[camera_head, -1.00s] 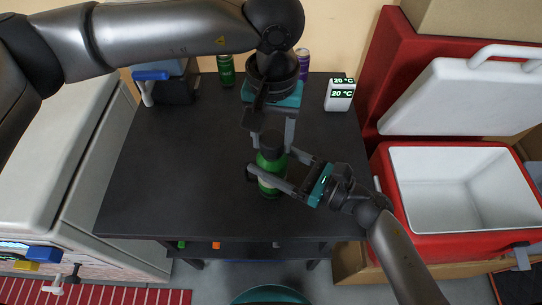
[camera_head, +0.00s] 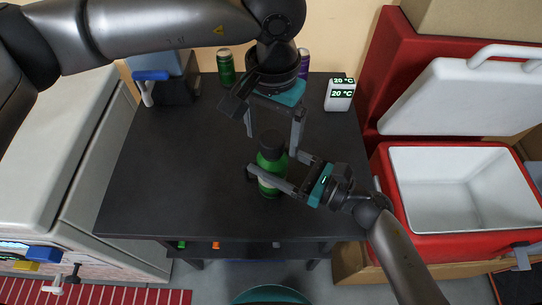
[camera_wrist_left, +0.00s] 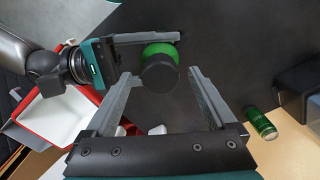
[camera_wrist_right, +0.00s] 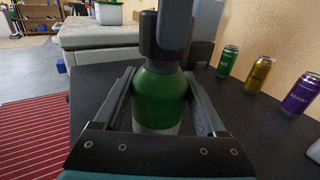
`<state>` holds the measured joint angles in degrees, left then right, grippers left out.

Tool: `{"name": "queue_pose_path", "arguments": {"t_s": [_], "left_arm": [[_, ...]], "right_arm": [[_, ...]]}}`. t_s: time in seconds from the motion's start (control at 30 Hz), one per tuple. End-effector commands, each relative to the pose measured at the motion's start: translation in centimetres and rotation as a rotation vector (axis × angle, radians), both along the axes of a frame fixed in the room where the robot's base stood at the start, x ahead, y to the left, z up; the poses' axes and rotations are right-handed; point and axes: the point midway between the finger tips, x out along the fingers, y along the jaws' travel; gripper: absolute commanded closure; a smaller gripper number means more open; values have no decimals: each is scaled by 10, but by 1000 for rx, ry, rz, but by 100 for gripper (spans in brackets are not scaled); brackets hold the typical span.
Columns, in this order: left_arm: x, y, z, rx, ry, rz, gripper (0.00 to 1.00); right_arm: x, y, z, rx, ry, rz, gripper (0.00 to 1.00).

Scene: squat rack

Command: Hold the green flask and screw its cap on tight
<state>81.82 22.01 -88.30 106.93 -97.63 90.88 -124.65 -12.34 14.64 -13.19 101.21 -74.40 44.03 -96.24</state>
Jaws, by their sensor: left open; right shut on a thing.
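The green flask (camera_head: 270,182) stands upright near the middle of the dark table, with its black cap (camera_head: 270,143) on top. My right gripper (camera_head: 270,172) is shut on the flask's body from the right. The right wrist view shows the flask (camera_wrist_right: 160,98) between both fingers. My left gripper (camera_head: 273,138) comes from above and is open, its fingers apart on either side of the cap. In the left wrist view the cap (camera_wrist_left: 160,74) lies between the open fingertips, with gaps visible. How tightly the cap sits is not visible.
A green can (camera_head: 226,68), a gold can (camera_wrist_right: 260,73) and a purple can (camera_wrist_right: 300,94) stand at the table's back. A white temperature display (camera_head: 340,95) is at the back right. An open red cooler (camera_head: 384,200) stands right of the table.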

Motion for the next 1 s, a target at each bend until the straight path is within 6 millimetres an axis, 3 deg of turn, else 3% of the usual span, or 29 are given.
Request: {"name": "queue_pose_path", "arguments": {"t_s": [0.5, 0.87, 0.9, 1.0], "left_arm": [[0, 0, 52, 0, -2, 1, 10], [0, 0, 59, 0, 0, 1, 10], [0, 0, 59, 0, 0, 1, 10], [0, 0, 59, 0, 0, 1, 10]], "right_arm": [[0, 0, 0, -1, 1, 0, 100], [0, 0, 0, -1, 1, 0, 100], [0, 0, 0, 0, 0, 0, 23], [0, 0, 0, 0, 0, 0, 12]]}}
